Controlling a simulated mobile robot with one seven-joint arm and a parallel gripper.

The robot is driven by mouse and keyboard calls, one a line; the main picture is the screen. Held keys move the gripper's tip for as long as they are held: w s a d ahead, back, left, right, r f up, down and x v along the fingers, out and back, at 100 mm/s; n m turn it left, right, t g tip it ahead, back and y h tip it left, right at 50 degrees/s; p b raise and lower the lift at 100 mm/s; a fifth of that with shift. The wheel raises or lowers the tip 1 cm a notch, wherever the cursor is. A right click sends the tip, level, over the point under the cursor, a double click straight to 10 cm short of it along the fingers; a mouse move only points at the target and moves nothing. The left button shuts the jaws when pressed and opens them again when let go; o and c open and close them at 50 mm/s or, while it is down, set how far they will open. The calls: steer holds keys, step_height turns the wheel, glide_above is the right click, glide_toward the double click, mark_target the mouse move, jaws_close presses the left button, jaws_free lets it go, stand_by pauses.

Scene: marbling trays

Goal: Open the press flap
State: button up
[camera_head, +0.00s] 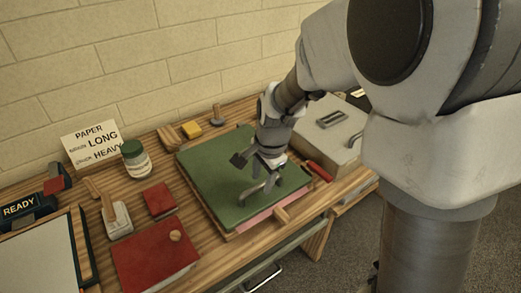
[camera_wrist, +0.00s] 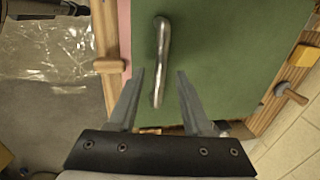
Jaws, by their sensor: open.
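The press flap (camera_head: 205,172) is a green board lying flat and closed on the wooden press, with a pink layer showing under its front edge. A metal bar handle (camera_head: 262,187) stands on the flap near that edge. It also shows in the wrist view (camera_wrist: 162,45), on the green flap (camera_wrist: 225,50). My gripper (camera_head: 254,168) is over the flap, close to the handle. In the wrist view my gripper (camera_wrist: 160,72) is open, and the lower part of the handle appears between the two fingers. I cannot tell whether they touch it.
A wooden peg (camera_wrist: 95,66) juts from the press's front edge. A grey lidded box (camera_head: 327,125) and a red-handled tool (camera_head: 320,171) stand to the right. A green-lidded jar (camera_head: 136,160), red book (camera_head: 155,252) and yellow block (camera_head: 191,130) sit left and behind.

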steer(key=shift+f, duration=0.5)
steer(key=shift+w, duration=0.1)
jaws_close()
stand_by(1.1)
